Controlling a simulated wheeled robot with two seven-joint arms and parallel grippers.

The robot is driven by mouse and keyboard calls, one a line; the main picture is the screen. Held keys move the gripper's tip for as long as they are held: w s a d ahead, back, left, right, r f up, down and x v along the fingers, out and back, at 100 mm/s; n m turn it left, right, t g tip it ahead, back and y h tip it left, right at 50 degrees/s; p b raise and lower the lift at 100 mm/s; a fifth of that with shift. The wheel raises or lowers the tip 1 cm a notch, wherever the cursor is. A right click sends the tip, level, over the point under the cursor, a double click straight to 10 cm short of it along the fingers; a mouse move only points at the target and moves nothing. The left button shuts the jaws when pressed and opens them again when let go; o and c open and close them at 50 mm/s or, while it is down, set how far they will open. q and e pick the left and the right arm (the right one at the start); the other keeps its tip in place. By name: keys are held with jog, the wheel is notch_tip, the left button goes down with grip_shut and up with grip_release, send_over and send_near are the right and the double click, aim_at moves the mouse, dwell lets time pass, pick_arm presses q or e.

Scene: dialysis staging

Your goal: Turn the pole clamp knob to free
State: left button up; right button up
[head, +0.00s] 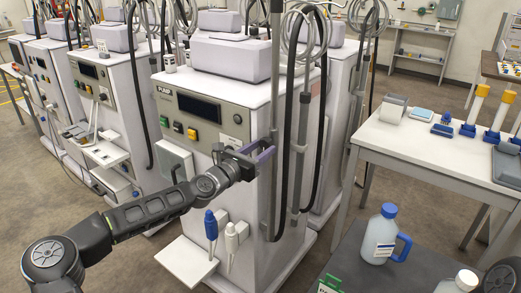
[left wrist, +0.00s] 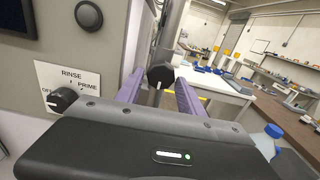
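The pole clamp knob (left wrist: 160,76) is a black round knob with a pale line on its face. It sits on the grey pole (left wrist: 168,40), which in the head view (head: 275,90) rises at the front right corner of the pump machine (head: 245,110). My left gripper (left wrist: 160,92) is open, its purple fingers on either side of the knob in the left wrist view. Gaps show beside the knob; I cannot tell whether its depth is between the fingertips. In the head view my left gripper (head: 262,153) is at the pole, and the knob is not clear there. My right gripper is out of view.
A rinse/prime selector knob (left wrist: 64,98) is on the machine panel left of my gripper. Dark hoses (head: 307,110) hang beside the pole. Blue and white connectors (head: 211,226) stand below. A white table (head: 420,145) and a blue-capped jug (head: 380,237) are at right.

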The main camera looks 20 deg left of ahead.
pick_arm(q)
jog(key=b+v, duration=0.2)
jog(key=v, duration=0.6)
dwell(0.5)
